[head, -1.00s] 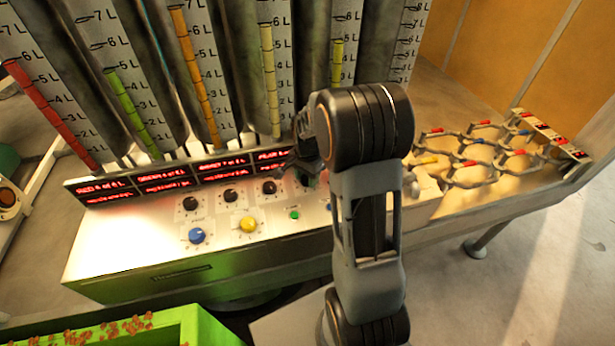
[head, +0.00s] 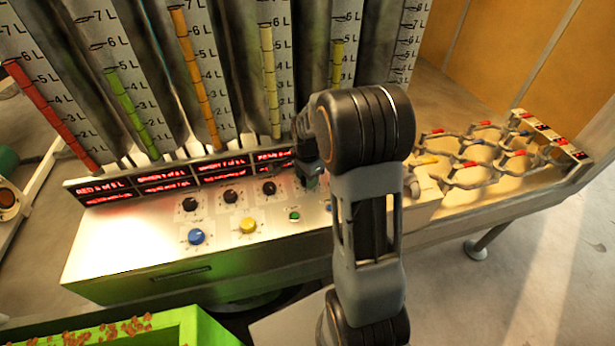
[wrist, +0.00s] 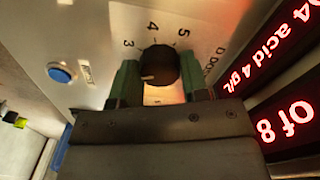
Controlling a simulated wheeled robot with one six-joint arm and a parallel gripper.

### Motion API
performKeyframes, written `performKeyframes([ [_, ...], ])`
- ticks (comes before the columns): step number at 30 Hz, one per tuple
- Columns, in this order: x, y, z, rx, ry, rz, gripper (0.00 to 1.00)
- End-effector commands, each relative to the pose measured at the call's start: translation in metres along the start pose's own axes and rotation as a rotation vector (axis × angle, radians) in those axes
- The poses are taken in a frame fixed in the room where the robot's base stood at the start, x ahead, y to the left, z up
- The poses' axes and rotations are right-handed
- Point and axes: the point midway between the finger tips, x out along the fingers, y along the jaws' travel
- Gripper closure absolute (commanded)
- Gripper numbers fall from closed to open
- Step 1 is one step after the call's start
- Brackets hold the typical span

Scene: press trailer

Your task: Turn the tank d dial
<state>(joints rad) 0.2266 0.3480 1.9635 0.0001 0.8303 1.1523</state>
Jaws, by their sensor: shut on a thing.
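The tank D dial (wrist: 158,66) is a round black knob with a pale pointer mark, on a panel with the numbers 3, 4 and 5 around it. Part of a label starting with D shows beside it. My gripper (wrist: 160,80) is shut on the dial, with one green finger on each side. In the head view my gripper (head: 307,174) is low over the right part of the panel (head: 130,240). There the dial is hidden behind my gripper and arm.
Several black dials sit left of my gripper, the nearest one (head: 268,188) close by. A blue knob (head: 195,237), a yellow knob (head: 247,226) and a green button (head: 294,216) are in front. Red displays (head: 165,180) and tall tanks stand behind. A blue button (wrist: 62,72) is left of the dial.

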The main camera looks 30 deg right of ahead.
Motion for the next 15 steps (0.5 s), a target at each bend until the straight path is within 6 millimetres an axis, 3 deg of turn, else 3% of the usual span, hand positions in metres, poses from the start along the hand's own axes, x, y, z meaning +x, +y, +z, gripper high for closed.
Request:
performKeyframes([
  [1,-0.0004,0.0,-0.0004,0.0,0.001,0.0,0.82],
  [2,-0.0004,0.0,-0.0004,0.0,0.001,0.0,0.57],
  [3,-0.0004,0.0,-0.0004,0.0,0.001,0.0,0.54],
  [10,-0.0002,-0.0001,0.0,-0.001,0.0,0.0,0.33],
  [15,-0.0001,-0.0001,0.0001,-0.001,0.0,0.0,0.33],
])
